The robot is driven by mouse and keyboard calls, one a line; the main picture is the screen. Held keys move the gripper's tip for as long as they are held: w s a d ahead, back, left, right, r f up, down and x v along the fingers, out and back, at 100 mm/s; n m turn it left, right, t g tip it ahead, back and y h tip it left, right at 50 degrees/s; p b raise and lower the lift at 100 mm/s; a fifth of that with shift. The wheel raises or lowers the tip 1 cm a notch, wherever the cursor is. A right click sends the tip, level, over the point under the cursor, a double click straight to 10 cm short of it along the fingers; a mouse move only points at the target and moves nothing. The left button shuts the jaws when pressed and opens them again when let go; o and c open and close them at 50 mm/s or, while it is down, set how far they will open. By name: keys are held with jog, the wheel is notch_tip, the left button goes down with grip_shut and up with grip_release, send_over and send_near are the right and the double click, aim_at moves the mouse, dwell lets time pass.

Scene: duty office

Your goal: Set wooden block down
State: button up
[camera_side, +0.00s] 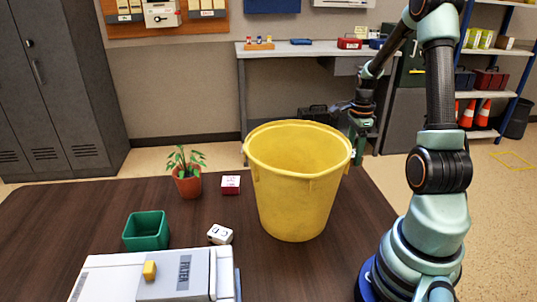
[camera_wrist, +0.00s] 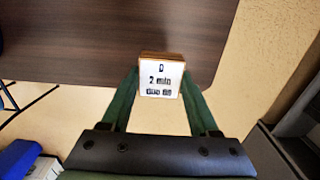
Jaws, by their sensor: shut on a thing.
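The wooden block (camera_wrist: 161,78) is brown along its top edge, with a white label in dark print on the face toward the wrist camera. My gripper (camera_wrist: 161,84) is shut on it, with one green finger at each side. In the wrist view the block overlaps the table's edge, with pale floor below it in the picture. In the side view my gripper (camera_side: 357,146) is past the right rim of the yellow bucket. The block cannot be made out clearly there, and the bucket may hide it.
The yellow bucket (camera_side: 297,190) stands on the dark table (camera_side: 60,220). To its left are a potted plant (camera_side: 187,178), a red-and-white box (camera_side: 230,185), a small white block (camera_side: 220,234), a green bin (camera_side: 146,232) and a grey-white case (camera_side: 120,282). The table's left side is bare.

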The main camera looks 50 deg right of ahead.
aim_at(348, 183)
jog(key=shift+f, duration=3.75)
jog(key=shift+f, duration=0.15)
jog(key=o, duration=1.4)
jog(key=shift+c, duration=0.2)
notch_tip(348, 183, up, 12)
jog(key=shift+r, duration=0.2)
